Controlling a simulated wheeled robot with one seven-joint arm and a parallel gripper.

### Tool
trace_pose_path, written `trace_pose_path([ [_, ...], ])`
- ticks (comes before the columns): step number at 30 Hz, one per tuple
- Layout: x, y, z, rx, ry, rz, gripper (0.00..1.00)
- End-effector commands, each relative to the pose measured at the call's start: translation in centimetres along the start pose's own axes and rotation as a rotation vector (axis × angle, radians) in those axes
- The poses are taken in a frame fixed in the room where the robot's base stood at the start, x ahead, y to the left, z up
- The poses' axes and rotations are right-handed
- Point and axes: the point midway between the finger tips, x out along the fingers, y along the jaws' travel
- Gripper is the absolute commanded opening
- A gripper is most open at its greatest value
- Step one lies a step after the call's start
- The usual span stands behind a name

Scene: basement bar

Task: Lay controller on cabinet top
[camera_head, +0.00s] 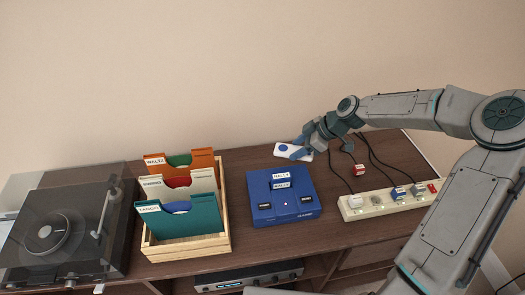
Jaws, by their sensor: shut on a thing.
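The controller (292,152) is a small white handset with a blue round part. It is near the back of the brown cabinet top (260,158), behind the blue game console. My gripper (303,149) reaches in from the right and is shut on the controller's right part, which the fingers partly hide. I cannot tell whether the controller touches the cabinet top or is slightly above it.
The blue console (283,204) stands in front. A power strip (386,202) with several plugs and cables is at right. A wooden crate (187,248) of record sleeves and a turntable (62,232) are at left. Bare wood surrounds the controller.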

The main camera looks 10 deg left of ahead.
Motion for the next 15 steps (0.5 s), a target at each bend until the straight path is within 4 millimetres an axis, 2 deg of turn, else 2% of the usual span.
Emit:
trace_pose_path([
  [9, 6.0, 3.9, -1.7, 0.001, 0.002, -0.002, 0.25],
  [15, 8.4, 5.5, -2.1, 0.004, 0.001, 0.002, 0.25],
])
